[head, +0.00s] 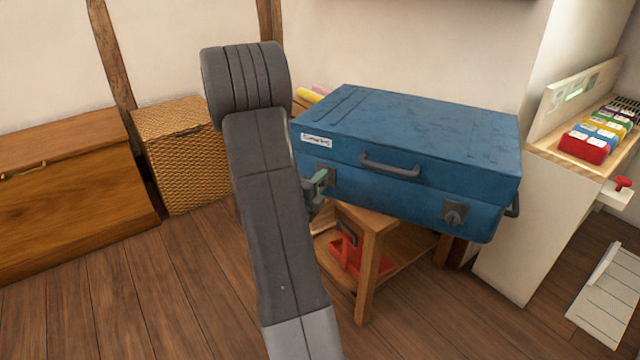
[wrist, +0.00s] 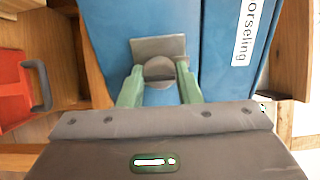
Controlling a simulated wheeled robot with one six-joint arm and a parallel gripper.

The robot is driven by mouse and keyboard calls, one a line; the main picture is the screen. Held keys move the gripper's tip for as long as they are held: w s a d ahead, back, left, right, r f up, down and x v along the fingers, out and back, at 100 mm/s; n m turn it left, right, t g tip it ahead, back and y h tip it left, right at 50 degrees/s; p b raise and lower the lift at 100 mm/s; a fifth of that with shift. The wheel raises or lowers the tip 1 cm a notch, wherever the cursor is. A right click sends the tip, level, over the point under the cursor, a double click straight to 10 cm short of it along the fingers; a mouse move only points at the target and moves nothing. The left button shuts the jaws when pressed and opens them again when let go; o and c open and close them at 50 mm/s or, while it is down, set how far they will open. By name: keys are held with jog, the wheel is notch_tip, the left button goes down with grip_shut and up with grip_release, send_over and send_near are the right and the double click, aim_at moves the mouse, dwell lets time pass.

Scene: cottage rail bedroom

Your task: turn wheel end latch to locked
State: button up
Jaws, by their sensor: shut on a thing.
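A blue suitcase (head: 420,130) lies flat on a small wooden stand, with two grey turn latches on its front side. The left latch (head: 328,173) is partly hidden by my gripper (head: 318,187). In the wrist view, my gripper (wrist: 159,82) has its green fingers on either side of the round knob (wrist: 159,69) of this latch, shut on it. The latch's grey plate (wrist: 158,46) shows beyond the knob. The right latch (head: 455,214) is free, its knob in front of a square plate. No wheels show, so I cannot tell which latch is at the wheel end.
The wooden stand (head: 374,250) has a red object (head: 352,260) on its lower shelf. A carry handle (head: 390,166) sticks out between the latches. A wicker basket (head: 185,160) and wooden chest (head: 65,195) stand left. A white unit (head: 515,235) stands right.

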jog(key=o, duration=0.9)
jog(key=shift+o, duration=0.2)
jog(key=shift+s, duration=0.1)
jog(key=p+v, duration=0.2)
jog(key=v, duration=1.1)
jog(key=shift+s+a, duration=0.2)
jog(key=shift+s, duration=0.1)
jog(key=b+x, duration=0.2)
jog(key=x, duration=1.2)
jog(key=shift+s, duration=0.1)
